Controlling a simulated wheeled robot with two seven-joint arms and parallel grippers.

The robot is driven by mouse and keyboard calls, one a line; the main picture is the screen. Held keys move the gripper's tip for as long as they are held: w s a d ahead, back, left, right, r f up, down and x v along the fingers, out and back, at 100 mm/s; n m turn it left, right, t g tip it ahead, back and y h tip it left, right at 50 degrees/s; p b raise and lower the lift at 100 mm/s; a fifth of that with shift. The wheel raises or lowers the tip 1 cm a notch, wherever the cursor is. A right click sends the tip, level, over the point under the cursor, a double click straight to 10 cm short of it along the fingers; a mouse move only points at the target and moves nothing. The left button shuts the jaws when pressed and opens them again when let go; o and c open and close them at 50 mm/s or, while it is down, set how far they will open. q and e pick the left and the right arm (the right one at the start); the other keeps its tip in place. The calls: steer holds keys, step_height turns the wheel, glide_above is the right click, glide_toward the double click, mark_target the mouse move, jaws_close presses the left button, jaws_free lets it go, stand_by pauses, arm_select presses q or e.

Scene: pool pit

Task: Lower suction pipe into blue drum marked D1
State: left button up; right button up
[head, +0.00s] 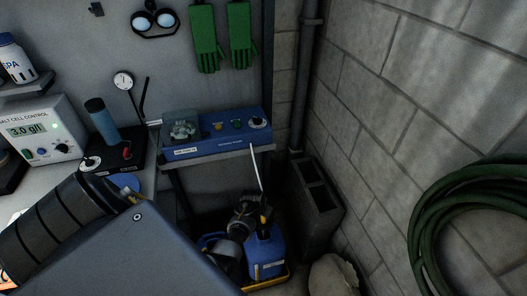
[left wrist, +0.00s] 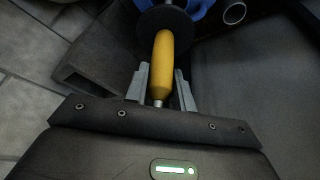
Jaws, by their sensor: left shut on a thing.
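A blue drum (head: 266,254) with a pale label stands low in the corner in the head view; I cannot read the label. Blue also shows beyond the handle in the left wrist view (left wrist: 204,9). My left gripper (left wrist: 160,82) is shut on the yellow handle (left wrist: 163,58) of the suction pipe, just behind a black disc (left wrist: 166,20). My right gripper is not in view.
A yellow-edged tray (head: 270,284) lies under the drum. A grey hollow block (head: 316,205) stands to its right, with a pale sack (head: 333,275) in front. A shelf with a blue device (head: 215,138) overhangs behind. A green hose (head: 425,225) hangs on the right wall.

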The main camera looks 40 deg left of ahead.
mark_target(262, 224)
arm_select(q)
steer(key=shift+f+b, duration=3.65)
steer(key=shift+f, duration=1.55)
steer(key=shift+f+b, duration=0.25)
steer(key=shift+b, duration=0.1)
steer(key=o, duration=1)
steer(key=shift+f, duration=0.1)
steer(key=shift+o, duration=0.2)
steer(key=shift+s+r+p, duration=0.25)
steer(key=shift+r+p, duration=0.05)
steer(key=shift+r, duration=0.3)
steer(key=p+v, duration=0.1)
steer(key=v, duration=0.8)
steer(key=shift+r+p, duration=0.3)
steer(key=shift+f, duration=0.1)
